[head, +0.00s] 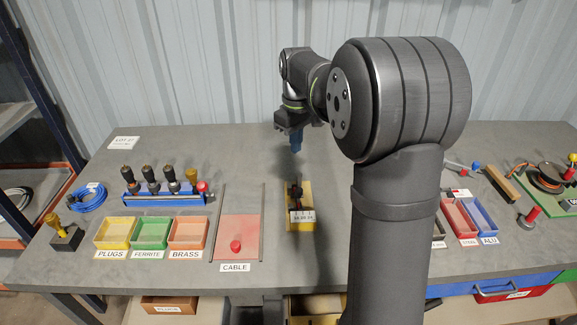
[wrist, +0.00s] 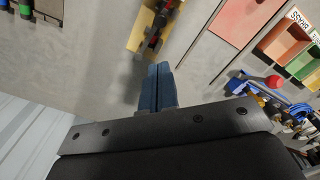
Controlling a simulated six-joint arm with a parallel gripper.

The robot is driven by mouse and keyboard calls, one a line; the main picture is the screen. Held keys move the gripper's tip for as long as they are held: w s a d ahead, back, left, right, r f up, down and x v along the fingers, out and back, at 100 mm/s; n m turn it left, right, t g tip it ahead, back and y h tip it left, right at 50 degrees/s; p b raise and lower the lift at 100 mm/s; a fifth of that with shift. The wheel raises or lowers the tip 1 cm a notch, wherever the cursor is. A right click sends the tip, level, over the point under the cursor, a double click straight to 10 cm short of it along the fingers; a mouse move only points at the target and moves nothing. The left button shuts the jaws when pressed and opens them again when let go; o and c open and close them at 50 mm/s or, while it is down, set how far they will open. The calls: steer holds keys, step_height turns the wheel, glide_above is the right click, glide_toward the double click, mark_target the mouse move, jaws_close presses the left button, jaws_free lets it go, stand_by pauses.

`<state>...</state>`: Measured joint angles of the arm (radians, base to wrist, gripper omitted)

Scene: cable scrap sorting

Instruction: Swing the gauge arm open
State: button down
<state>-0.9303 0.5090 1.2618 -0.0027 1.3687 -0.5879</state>
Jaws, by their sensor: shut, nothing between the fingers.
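The gauge (head: 303,222) stands on the middle of the table. It has a yellow base, a dark mechanism with a reddish part on top, and a white label at its front. The yellow base also shows at the top of the wrist view (wrist: 139,42), with the dark and red arm-like part (wrist: 153,40) lying along it. I cannot tell how far the gauge arm is swung. My gripper (head: 296,150) hangs above and behind the gauge, apart from it. Its blue fingers (wrist: 160,68) are together and hold nothing.
Left of the gauge lie the red CABLE tray (head: 240,226), with a red knob, and the PLUGS, FERRITE and BRASS bins (head: 150,233). A blue tool rack (head: 165,199) stands behind the bins. Red and blue bins (head: 480,216) are at the right. Grey table (head: 262,165) is clear behind the gauge.

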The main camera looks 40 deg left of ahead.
steer(key=shift+s+a+f+m, duration=0.1)
steer(key=shift+s+f+m, duration=0.45)
steer(key=shift+f+m, duration=2.35)
steer(key=shift+s+d+f+m, duration=0.1)
steer(key=shift+s+f+m, duration=0.4)
steer(key=shift+f+m, duration=2.45)
steer(key=shift+s+a+f+m, duration=0.1)
steer(key=shift+s+f+m, duration=0.6)
steer(key=shift+m, duration=4.25)
steer(key=shift+w+d+f, duration=0.2)
steer(key=shift+w+d, duration=1)
steer(key=shift+w, duration=0.15)
steer(key=shift+w+d+f, duration=0.2)
steer(key=shift+w+d, duration=1)
steer(key=shift+w, duration=0.1)
steer(key=shift+w+d, duration=0.3)
steer(key=shift+w, duration=0.45)
steer(key=shift+w+d, duration=0.25)
steer(key=shift+w, duration=1.15)
steer(key=shift+s, duration=0.1)
